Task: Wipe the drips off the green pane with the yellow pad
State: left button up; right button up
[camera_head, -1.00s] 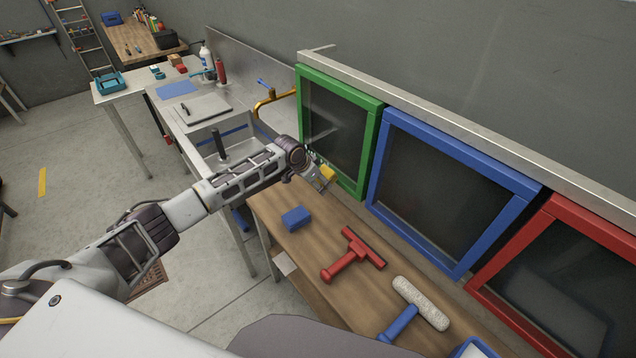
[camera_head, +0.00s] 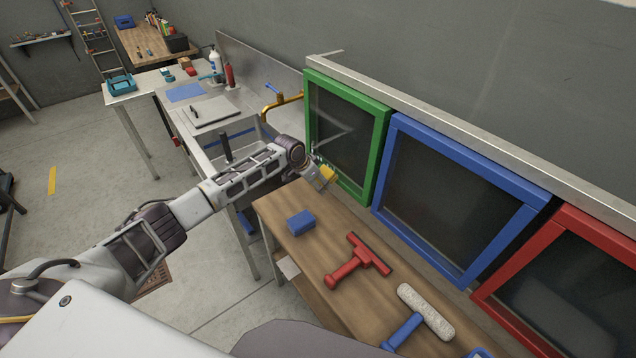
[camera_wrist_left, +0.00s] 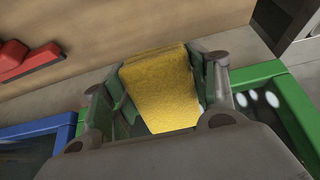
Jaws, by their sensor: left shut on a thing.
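The green pane (camera_head: 340,130) is a dark pane in a green frame, hung upright at the left of a row of three. My left gripper (camera_head: 322,176) is shut on the yellow pad (camera_head: 327,174) near the pane's lower left part. In the left wrist view the yellow pad (camera_wrist_left: 160,88) sits between the two fingers. Pale drip spots (camera_wrist_left: 262,98) show on the dark pane beside the green frame there. Whether the pad touches the pane I cannot tell. My right gripper is not in view.
A blue pane (camera_head: 450,195) and a red pane (camera_head: 565,290) hang to the right. On the wooden bench below lie a blue block (camera_head: 301,222), a red squeegee (camera_head: 357,261) and a roller (camera_head: 425,312). A sink counter (camera_head: 212,115) with bottles stands at the left.

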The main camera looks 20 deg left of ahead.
pick_arm(q)
jog(key=shift+w+a, duration=0.1)
jog(key=shift+w+a+b, duration=0.5)
jog(key=shift+w+a, duration=0.35)
jog(key=shift+a, duration=0.15)
jog(key=shift+w+a+r, duration=0.1)
jog(key=shift+w+a, duration=0.1)
jog(key=shift+a, duration=0.1)
jog(key=w+a, duration=0.1)
jog(key=a+b, duration=0.1)
jog(key=shift+w+a, duration=0.35)
jog(key=shift+w, duration=0.05)
dwell(0.3)
jog(key=shift+a, duration=0.15)
